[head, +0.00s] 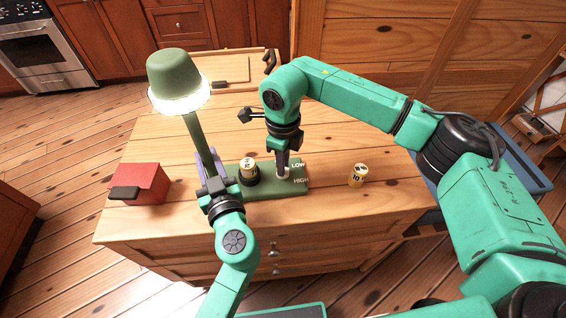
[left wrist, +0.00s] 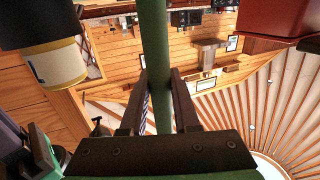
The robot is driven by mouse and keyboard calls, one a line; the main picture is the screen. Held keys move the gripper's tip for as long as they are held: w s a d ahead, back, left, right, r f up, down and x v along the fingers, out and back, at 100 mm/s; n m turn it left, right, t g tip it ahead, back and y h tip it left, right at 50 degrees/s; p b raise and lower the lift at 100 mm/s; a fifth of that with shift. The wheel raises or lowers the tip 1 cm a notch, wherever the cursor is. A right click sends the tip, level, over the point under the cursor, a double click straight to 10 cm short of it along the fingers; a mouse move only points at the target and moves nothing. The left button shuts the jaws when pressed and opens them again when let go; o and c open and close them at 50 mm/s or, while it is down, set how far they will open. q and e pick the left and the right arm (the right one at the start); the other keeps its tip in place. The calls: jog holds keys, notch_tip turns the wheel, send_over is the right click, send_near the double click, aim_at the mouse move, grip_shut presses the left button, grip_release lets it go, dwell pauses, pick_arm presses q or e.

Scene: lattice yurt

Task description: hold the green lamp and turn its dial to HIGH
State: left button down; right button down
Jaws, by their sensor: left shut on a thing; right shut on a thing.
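The green lamp stands upright on the wooden cabinet, its lit shade (head: 174,72) at upper left and its base (head: 265,188) lying along the top. My left gripper (head: 211,180) is shut on the lamp's stem (head: 196,135); the left wrist view shows its fingers (left wrist: 158,100) on either side of the green stem (left wrist: 154,45). My right gripper (head: 283,163) points down and is shut on the pale dial (head: 283,175) at the base's right end. LOW and HIGH are printed to the dial's right. The gripper mostly covers the dial, so I cannot tell its setting.
A small labelled cylinder (head: 249,165) with a dark lower part is at the lamp base. Another labelled cylinder (head: 358,175) stands to the right. A red box (head: 147,181) is on the left. A shallow wooden tray (head: 262,66) lies at the back. The cabinet's front right is clear.

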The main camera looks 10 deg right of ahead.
pick_arm(q)
jog(key=shift+f, duration=0.25)
pick_arm(e)
jog(key=c, duration=0.9)
grip_release()
notch_tip(320, 180, up, 12)
jog(key=shift+r, duration=0.1)
pick_arm(q)
jog(key=c, duration=0.6)
grip_release()
jog(key=shift+r, duration=0.1)
